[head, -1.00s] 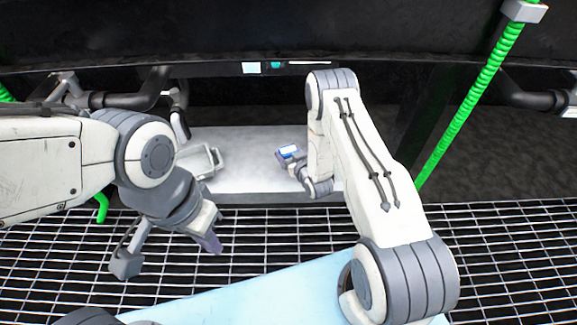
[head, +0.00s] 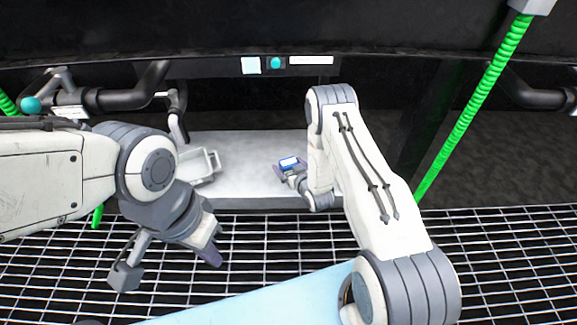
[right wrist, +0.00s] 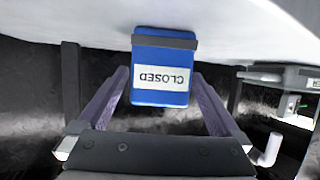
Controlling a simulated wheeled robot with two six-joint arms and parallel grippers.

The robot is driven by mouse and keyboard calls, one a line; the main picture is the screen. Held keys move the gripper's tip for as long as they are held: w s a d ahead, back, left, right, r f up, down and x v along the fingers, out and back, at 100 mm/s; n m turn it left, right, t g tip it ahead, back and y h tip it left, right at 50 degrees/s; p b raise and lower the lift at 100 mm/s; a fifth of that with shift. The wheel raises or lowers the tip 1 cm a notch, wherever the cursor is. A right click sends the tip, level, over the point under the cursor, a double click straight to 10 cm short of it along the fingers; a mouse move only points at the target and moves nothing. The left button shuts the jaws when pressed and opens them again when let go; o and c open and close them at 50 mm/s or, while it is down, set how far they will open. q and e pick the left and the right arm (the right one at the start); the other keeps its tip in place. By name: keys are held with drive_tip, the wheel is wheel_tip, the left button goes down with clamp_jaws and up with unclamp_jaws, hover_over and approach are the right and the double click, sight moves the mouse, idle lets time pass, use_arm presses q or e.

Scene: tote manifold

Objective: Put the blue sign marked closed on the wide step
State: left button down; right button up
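The blue sign (head: 290,162) shows small at the right part of the long pale step (head: 245,175) in the head view. In the right wrist view the sign (right wrist: 160,65) has a grey band and a white label reading CLOSED, upside down. My right gripper (right wrist: 160,100) is open, its two purple fingers spread on either side of the sign with gaps showing. The sign overlaps the pale surface behind it; I cannot tell whether it touches it. My left gripper (head: 167,268) is open and empty above the grating, in front of the step.
A pale grey open tray (head: 200,167) stands at the step's left end. Dark pipes (head: 130,98) and a teal knob (head: 31,104) are at the left. A green ribbed post (head: 470,110) rises at the right. Metal grating (head: 500,250) lies in front. The step's middle is clear.

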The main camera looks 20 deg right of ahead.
drive_tip(key=shift+r, duration=0.2)
drive_tip(key=p+v, duration=0.8)
drive_tip(key=v, duration=0.4)
drive_tip(key=w+a+r+n+g+y, duration=0.1)
drive_tip(key=w+a+r+n+g, duration=0.3)
drive_tip(key=a+r, duration=0.45)
drive_tip(key=s+a+r+g, duration=0.35)
drive_tip(key=a+r, duration=0.25)
drive_tip(key=r, duration=0.3)
drive_tip(key=s+r+g, duration=0.2)
drive_tip(key=s+r, duration=0.3)
drive_tip(key=s, duration=0.4)
drive_tip(key=s+a+r+n+g+h, duration=0.1)
drive_tip(key=s+r+g, duration=0.1)
drive_tip(key=s+r, duration=0.3)
drive_tip(key=s+r+n+g, duration=0.1)
drive_tip(key=s+r, duration=0.4)
drive_tip(key=s, duration=0.9)
drive_tip(key=shift+a+r+g, duration=0.25)
drive_tip(key=shift+a+g, duration=0.15)
drive_tip(key=shift+g, duration=0.05)
wheel_tip(320, 180, up, 51)
drive_tip(key=p, duration=5.1)
